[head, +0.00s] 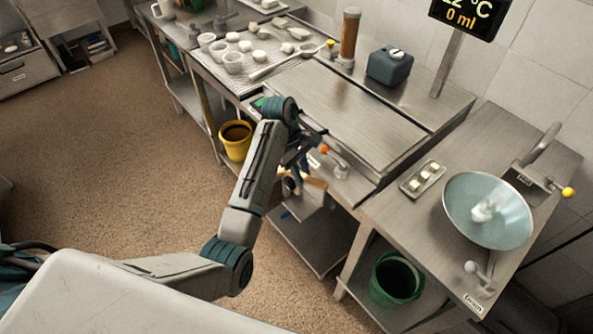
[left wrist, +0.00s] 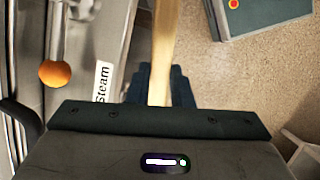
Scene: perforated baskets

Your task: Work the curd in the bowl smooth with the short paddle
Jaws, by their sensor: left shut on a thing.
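The wide steel bowl (head: 508,228) stands on the right-hand counter, with a small heap of white curd (head: 483,210) in its middle. My left gripper (head: 294,180) is beside the front of the middle counter, well left of the bowl. It is shut on a pale wooden handle (left wrist: 165,45), which I take to be the short paddle's. The handle runs up out of the left wrist view, so its far end is hidden there. In the head view only a bit of wood shows near the fingers. My right gripper is not in view.
An orange-knobbed valve (head: 323,149) is close to my gripper; it also shows in the left wrist view (left wrist: 55,73) by a "Steam" label. A small tray of white pieces (head: 407,188) lies left of the bowl. A green bucket (head: 398,277) stands below. The flat steel top (head: 345,105) is clear.

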